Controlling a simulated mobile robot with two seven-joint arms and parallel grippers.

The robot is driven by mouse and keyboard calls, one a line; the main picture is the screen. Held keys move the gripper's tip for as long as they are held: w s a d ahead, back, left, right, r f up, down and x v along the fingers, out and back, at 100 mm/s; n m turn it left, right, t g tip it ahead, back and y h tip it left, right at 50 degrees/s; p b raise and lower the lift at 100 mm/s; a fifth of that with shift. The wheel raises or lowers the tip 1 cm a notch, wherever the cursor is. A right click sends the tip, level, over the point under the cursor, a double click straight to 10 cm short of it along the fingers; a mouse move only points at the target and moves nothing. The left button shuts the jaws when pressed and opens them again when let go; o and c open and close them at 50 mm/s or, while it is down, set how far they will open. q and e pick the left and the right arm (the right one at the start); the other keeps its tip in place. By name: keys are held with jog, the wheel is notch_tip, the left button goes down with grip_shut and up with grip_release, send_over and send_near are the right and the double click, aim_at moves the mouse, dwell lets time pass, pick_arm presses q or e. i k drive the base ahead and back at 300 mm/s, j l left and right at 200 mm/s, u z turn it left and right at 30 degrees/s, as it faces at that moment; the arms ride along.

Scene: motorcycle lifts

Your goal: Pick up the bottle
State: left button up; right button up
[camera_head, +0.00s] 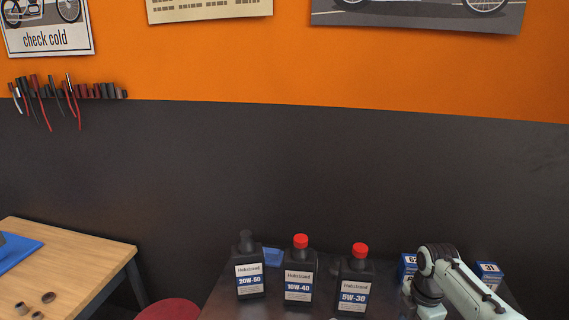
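Three dark oil bottles stand upright in a row on a dark table (222,300). The left bottle (249,283), labelled 20W-50, has a dark top. The middle bottle (298,288), labelled 10W-40, has a red cap. The right bottle (356,289), labelled 5W-30, also has a red cap. My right arm comes in from the lower right and bends down to the right of the 5W-30 bottle, apart from it in the picture. Its gripper fingers are not seen. My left arm and gripper are not in view.
Blue-and-white boxes stand by my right arm, one behind it (408,266) and one to its right (489,272). A small blue item (272,257) lies behind the bottles. A red round seat (170,310) and a wooden workbench (85,265) are at left.

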aim_at(248, 264)
jog(key=k, duration=1.3)
